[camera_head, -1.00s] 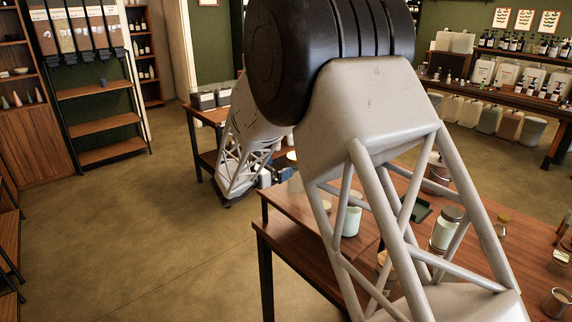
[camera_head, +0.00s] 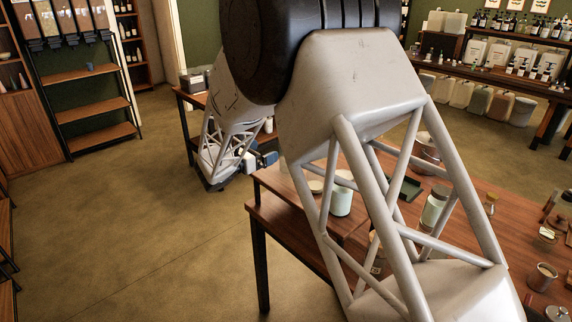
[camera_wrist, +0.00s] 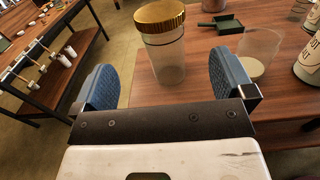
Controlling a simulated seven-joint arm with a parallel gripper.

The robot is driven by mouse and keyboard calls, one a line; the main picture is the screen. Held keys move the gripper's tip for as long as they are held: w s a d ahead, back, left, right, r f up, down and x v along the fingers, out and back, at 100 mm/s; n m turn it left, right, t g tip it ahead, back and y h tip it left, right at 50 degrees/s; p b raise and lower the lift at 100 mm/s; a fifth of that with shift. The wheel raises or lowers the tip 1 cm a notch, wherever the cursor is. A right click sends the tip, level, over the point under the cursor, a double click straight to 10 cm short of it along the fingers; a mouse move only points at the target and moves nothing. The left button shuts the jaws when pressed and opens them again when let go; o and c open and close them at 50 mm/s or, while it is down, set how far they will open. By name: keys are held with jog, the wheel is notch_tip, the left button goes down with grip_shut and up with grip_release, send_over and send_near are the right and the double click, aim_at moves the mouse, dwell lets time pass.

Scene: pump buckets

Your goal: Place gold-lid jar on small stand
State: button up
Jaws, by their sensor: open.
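The gold-lid jar (camera_wrist: 164,55) stands upright on a wooden table in the wrist view, a clear jar with a ribbed gold lid. My gripper (camera_wrist: 165,72) is open, with one blue pad to the left of the jar and one to the right. The jar's body shows between the pads, with gaps on both sides, and nothing is held. In the head view my gripper (camera_head: 263,158) is small and partly hidden behind my arm. I cannot pick out the small stand with certainty in either view.
A clear cup (camera_wrist: 258,52) stands close to the right pad. A dark green tray (camera_wrist: 221,25) lies behind the jar. In the head view, a pale-green jar (camera_head: 341,198) and a brown-lidded jar (camera_head: 434,207) stand on the wooden table. The floor at left is open.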

jog(key=s+d+r+m+g+y, duration=0.1)
jog(key=s+d+r+m+g, duration=0.25)
jog(key=s+d, duration=0.4)
jog(key=s+d+r+m+g+y, duration=0.1)
jog(key=s+d+r+m+g, duration=0.2)
jog(key=s+d+m, duration=0.45)
jog(key=s+d+r+m+g+y, duration=0.1)
jog(key=s+d+r+m+g, duration=0.2)
jog(key=s+d, duration=0.5)
jog(key=s+d+m+y, duration=0.2)
jog(key=s+m+y, duration=0.1)
jog(key=s, duration=0.6)
jog(key=s+d+m+y, duration=0.2)
jog(key=s+m, duration=0.3)
jog(key=s, duration=0.4)
jog(key=s+d+f+m+y, duration=0.1)
jog(key=s+d+m+y, duration=0.2)
jog(key=s, duration=0.6)
jog(key=shift+s+m+g+y, duration=0.2)
jog(key=shift+m+g+y, duration=0.15)
jog(key=shift+m+y, duration=0.65)
